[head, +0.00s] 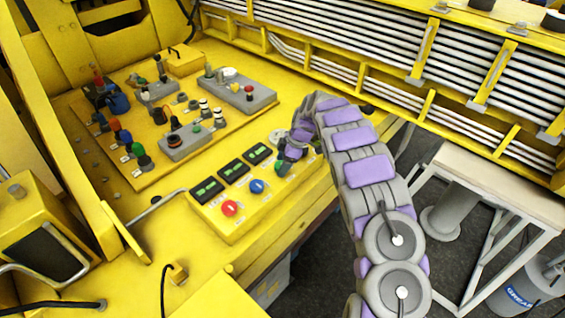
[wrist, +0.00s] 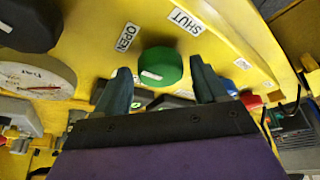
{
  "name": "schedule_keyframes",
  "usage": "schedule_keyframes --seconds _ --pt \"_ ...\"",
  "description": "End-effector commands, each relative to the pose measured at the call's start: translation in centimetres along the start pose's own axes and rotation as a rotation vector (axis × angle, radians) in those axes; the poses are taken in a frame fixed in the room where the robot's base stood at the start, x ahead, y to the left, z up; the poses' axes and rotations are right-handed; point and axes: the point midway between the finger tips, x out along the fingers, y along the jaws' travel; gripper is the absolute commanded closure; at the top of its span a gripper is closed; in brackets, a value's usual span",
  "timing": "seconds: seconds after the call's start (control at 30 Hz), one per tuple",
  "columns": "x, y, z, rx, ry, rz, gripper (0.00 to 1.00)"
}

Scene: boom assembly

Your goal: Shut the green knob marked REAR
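The green knob (wrist: 160,67) sits on the yellow panel in the wrist view, with a white mark on its face. White labels OPEN (wrist: 127,37) and SHUT (wrist: 187,22) lie beside it; I cannot read a REAR label. My gripper (wrist: 163,82) is open, with one dark finger on each side of the knob. A gap shows between the knob and the fingers; whether either touches is unclear.
A blue knob (head: 257,186) and a red knob (head: 230,208) stand in the same row. Black display boxes (head: 207,190) lie behind them. A dark knob (wrist: 30,24) and a round gauge (wrist: 36,80) are close by in the wrist view.

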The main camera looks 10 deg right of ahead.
Motion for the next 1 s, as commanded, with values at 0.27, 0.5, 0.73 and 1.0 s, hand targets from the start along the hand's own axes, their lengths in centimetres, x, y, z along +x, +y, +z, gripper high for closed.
schedule_keyframes --seconds 0.27,0.5,0.73,1.0 --pt "-0.01 0.02 0.00 0.000 0.000 0.000 0.56" --pt "-0.02 0.09 0.00 0.000 0.000 0.002 0.78" --pt "0.05 0.05 -0.03 0.019 0.000 0.009 0.78" --pt "0.03 -0.05 -0.07 0.141 -0.001 0.061 0.78"
